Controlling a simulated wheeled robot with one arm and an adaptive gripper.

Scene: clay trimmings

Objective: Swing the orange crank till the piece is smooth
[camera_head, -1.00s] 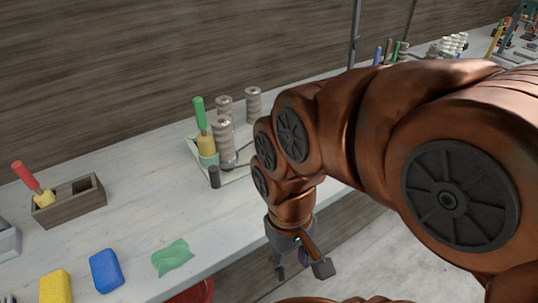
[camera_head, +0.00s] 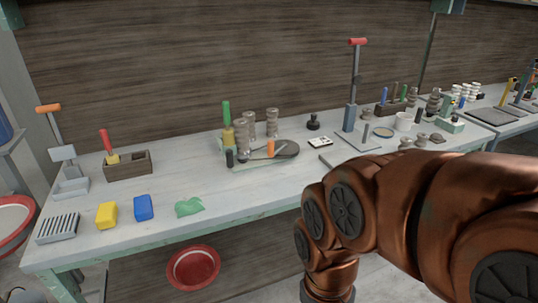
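A small upright orange grip (camera_head: 270,147) stands on a grey round-ended plate (camera_head: 288,152) in the middle of the bench; it looks like the crank. An orange T-handle (camera_head: 48,107) also tops a grey lever device at the far left. Several ridged grey-beige pieces (camera_head: 272,122) stand just behind the plate. I cannot tell which is the piece to be smoothed, nor its surface finish. My arm reaches in from the lower right, in front of the bench. My gripper is below the picture's bottom edge, out of view.
A green-handled tool (camera_head: 226,113) stands left of the plate. A red T-handled post (camera_head: 357,41) rises to its right. A yellow sponge (camera_head: 107,215), blue sponge (camera_head: 143,207) and green cloth (camera_head: 189,207) lie at the front left. A red basin (camera_head: 193,267) sits below the bench.

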